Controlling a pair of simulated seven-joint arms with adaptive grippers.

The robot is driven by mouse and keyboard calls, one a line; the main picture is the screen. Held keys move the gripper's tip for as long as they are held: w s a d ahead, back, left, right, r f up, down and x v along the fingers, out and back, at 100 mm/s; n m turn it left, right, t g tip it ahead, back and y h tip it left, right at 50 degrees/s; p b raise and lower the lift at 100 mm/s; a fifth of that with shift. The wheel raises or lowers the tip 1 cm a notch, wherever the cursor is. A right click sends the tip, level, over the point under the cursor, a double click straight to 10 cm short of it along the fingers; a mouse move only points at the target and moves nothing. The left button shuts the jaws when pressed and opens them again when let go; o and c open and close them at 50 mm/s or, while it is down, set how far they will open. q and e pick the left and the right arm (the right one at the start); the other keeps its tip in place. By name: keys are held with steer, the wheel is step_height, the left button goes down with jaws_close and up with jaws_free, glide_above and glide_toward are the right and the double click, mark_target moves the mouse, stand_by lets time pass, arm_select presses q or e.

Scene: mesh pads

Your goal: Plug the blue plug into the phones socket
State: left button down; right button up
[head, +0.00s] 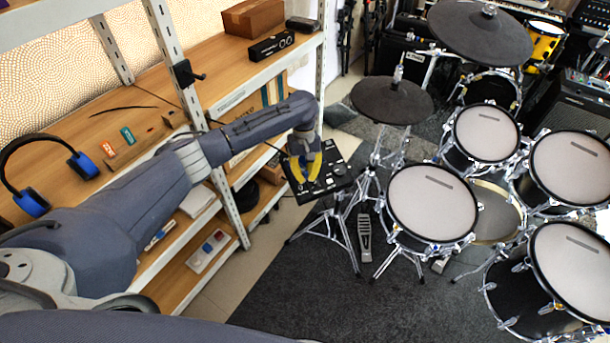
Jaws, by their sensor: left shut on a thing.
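My left gripper (305,172), with yellow fingers, points down over the left part of a black drum module (332,183). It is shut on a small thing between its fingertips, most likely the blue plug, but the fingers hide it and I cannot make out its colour. The module is a flat box with knobs and buttons, held on a metal stand. The phones socket cannot be made out at this size. I cannot tell whether the held thing touches the module. My right gripper is not in view.
Wooden shelves (130,95) on white posts stand along the left, with blue-cupped headphones (50,172) and a cardboard box (253,17) on them. A drum kit (432,200) with a cymbal (392,100) is close right of the module.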

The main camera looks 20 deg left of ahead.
arm_select(q)
glide_above(302, 192)
steer(key=shift+w+x, duration=0.15)
steer(key=shift+x, duration=0.75)
steer(key=shift+w+x, duration=0.2)
steer(key=shift+x, duration=0.7)
steer(key=shift+w+x, duration=0.15)
steer(key=shift+x, duration=0.7)
steer(key=shift+w+a+f, duration=0.15)
steer(key=shift+f, duration=0.6)
steer(key=shift+w+a+f, duration=0.15)
steer(key=shift+w+f, duration=0.05)
steer(key=shift+f, duration=0.55)
steer(key=shift+w+a+f, duration=0.15)
steer(key=shift+f, duration=0.6)
steer(key=c, duration=1.5)
jaws_free()
steer(key=v, duration=1.2)
steer(key=shift+r, duration=0.1)
